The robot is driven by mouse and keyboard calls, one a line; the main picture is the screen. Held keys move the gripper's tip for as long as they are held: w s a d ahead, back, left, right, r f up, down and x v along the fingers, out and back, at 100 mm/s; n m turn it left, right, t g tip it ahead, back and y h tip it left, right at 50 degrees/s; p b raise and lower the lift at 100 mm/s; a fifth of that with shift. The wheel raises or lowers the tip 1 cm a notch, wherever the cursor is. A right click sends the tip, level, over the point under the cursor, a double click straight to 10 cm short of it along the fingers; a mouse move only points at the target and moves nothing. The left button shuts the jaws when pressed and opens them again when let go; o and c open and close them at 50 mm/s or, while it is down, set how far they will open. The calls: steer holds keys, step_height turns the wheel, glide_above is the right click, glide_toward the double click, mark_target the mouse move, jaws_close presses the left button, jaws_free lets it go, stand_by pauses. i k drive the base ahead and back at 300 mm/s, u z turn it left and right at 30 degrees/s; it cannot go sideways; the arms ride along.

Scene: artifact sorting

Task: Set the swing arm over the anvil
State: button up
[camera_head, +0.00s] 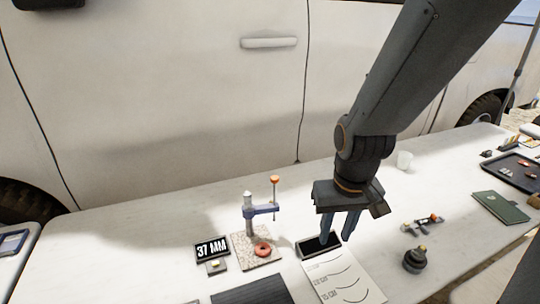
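A small measuring stand with a grey upright post stands on a speckled base (244,252) at the table's middle. Its blue swing arm (263,210) reaches from the post to the right and carries a vertical rod with an orange knob (275,180). The rod's lower end is over or just beyond the base's right edge; I cannot tell which. A red-orange ring (262,249) lies on the base, left of the rod in the picture. I cannot make out a separate anvil. My gripper (336,240) points down to the right of the stand, its fingers apart and empty.
A display reading 37 MM (211,249) stands left of the base. A dark flat block (312,247) and a marked sheet (345,279) lie below my gripper. A dark mat (253,291), a black knob-like object (415,259) and a green book (500,207) are around. A vehicle stands behind.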

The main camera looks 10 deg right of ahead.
mark_target(262, 208)
steer(key=u, duration=1.1)
steer(key=k, duration=0.65)
steer(key=z, duration=0.6)
